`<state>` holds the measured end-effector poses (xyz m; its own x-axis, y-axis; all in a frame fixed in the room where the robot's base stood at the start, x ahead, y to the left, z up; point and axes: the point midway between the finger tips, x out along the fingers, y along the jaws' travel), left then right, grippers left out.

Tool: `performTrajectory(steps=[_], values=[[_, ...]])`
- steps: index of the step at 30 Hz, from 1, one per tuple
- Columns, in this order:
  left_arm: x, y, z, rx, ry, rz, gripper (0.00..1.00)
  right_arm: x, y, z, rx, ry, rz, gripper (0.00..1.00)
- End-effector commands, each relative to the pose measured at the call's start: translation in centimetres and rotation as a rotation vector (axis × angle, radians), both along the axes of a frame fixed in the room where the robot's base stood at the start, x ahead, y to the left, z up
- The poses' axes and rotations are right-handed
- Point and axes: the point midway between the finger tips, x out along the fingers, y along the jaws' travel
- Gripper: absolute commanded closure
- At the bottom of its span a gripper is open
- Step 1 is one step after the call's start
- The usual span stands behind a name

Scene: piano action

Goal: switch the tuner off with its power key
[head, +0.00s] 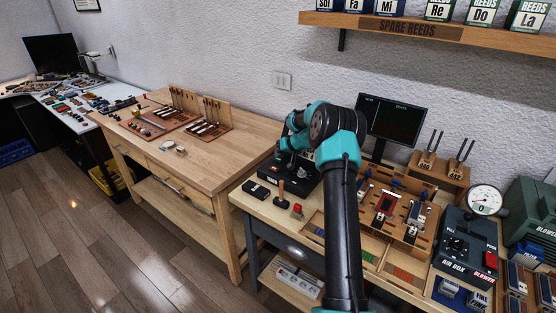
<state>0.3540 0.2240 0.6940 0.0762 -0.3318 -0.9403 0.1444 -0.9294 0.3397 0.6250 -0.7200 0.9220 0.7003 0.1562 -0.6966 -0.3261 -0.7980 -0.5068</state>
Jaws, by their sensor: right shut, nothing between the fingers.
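A black desktop device (275,184), which looks like the tuner, sits at the left end of the near bench, partly under my right arm. Its power key is too small and too covered to make out. My right gripper (293,164) is shut and empty, low over this device; the arm partly hides its fingertips, and I cannot tell whether they touch it. A dark monitor (391,119) with small coloured text stands behind the arm. My left gripper is not in view.
A small black box (256,190), a wooden-handled tool (281,196) and a red-topped piece (297,209) lie in front of the device. A wooden reed fixture (413,222), air box (462,250) and gauge (485,200) stand to the right. The left workbench (222,165) has free room.

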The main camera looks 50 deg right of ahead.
Motion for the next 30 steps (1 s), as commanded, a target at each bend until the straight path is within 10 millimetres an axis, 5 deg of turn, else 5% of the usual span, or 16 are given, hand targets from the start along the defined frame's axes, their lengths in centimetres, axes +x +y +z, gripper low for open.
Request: performTrajectory(steps=[30], values=[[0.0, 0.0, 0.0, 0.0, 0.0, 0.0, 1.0, 0.0, 0.0, 2.3, 0.0, -0.002, 0.001, 1.0]])
